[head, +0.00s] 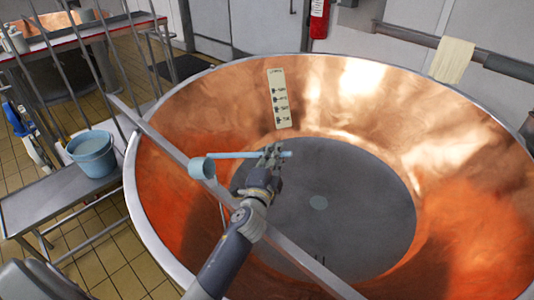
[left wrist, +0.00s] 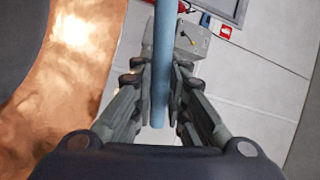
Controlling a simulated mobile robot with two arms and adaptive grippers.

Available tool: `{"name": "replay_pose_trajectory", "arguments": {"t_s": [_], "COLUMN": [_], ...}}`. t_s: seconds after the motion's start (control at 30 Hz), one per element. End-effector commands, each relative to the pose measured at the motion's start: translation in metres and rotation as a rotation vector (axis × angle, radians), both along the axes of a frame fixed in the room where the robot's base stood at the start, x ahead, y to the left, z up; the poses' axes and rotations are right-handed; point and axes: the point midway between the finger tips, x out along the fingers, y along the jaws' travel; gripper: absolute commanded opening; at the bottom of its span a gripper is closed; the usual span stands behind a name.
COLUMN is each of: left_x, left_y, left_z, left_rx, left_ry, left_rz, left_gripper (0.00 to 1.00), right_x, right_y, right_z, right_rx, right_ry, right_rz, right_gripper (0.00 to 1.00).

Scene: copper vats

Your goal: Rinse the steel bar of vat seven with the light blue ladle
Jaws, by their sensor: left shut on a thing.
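The large copper vat (head: 465,150) fills the right and middle of the head view. Its steel bar (head: 300,257) runs slantwise across the near left side. My left gripper (head: 275,155) is over the vat, shut on the handle of the light blue ladle (head: 235,156). The handle lies roughly level, and the ladle's cup is at the left, in line with the bar; I cannot tell whether they touch. In the left wrist view the handle (left wrist: 162,45) runs between the gripper's fingers (left wrist: 161,80). The cup's contents are hidden. My right gripper is not in view.
A light blue bucket (head: 92,155) stands on a metal bench (head: 50,205) left of the vat. A pale cloth (head: 453,60) hangs on the pipe at the back right. A marked strip (head: 279,98) is on the vat's far inner wall. Metal railings stand at the left.

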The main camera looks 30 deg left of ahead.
Motion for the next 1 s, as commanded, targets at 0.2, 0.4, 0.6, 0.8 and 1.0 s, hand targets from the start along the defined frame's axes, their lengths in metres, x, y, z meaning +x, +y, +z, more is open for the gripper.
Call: {"name": "replay_pose_trajectory", "arguments": {"t_s": [0.2,0.4,0.6,0.8,1.0], "left_x": [0.002,0.004,0.005,0.006,0.006], "left_y": [-0.012,-0.020,-0.027,-0.030,-0.032], "left_z": [-0.028,-0.051,-0.071,-0.082,-0.084], "left_rx": [0.116,0.221,0.320,0.383,0.404], "left_ry": [0.021,0.040,0.056,0.068,0.073], "left_rz": [0.001,0.001,0.000,0.001,0.000], "left_gripper": [0.00,0.00,0.00,0.00,0.00], "right_x": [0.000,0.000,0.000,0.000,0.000], "right_y": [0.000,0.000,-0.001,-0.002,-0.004], "right_z": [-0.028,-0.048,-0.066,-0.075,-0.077], "right_rx": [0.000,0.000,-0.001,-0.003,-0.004], "right_ry": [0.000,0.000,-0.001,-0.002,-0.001], "right_rz": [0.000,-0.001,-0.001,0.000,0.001], "right_gripper": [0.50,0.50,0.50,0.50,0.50]}}
